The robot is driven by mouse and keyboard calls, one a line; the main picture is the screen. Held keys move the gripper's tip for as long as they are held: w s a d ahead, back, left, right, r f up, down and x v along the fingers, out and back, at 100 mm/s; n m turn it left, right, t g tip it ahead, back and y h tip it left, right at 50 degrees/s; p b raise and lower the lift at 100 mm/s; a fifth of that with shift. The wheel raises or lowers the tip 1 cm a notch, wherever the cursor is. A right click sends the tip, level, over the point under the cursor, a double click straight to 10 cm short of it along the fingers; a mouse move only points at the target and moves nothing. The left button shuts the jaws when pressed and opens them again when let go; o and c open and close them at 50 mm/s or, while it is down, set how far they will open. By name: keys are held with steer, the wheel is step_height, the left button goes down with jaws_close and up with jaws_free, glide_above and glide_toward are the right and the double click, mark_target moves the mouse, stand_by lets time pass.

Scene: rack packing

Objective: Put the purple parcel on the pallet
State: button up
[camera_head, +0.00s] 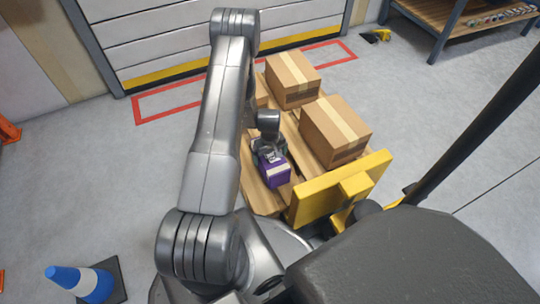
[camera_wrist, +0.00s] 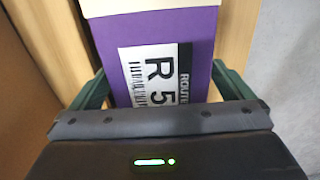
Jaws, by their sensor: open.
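The purple parcel (camera_head: 274,172) rests on the wooden pallet (camera_head: 262,197), near its left front part. In the wrist view the purple parcel (camera_wrist: 200,30) has a cream strip and a white label reading "ROUTE" and "R 5". My gripper (camera_head: 268,155) is right at the parcel. In the wrist view the green fingers of my gripper (camera_wrist: 162,88) stand on either side of the parcel, open, with a small gap visible at the sides. The pallet boards (camera_wrist: 238,30) show beside the parcel. The parcel's underside is hidden.
Two brown cartons, one at the back (camera_head: 292,78) and one at the right (camera_head: 334,132), stand on the pallet. Another carton is partly hidden behind my arm. A yellow frame (camera_head: 335,188) borders the pallet's front. A blue cone (camera_head: 90,282) stands at lower left.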

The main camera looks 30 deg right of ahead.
step_height(320, 180, up, 12)
steer(key=p, duration=0.4)
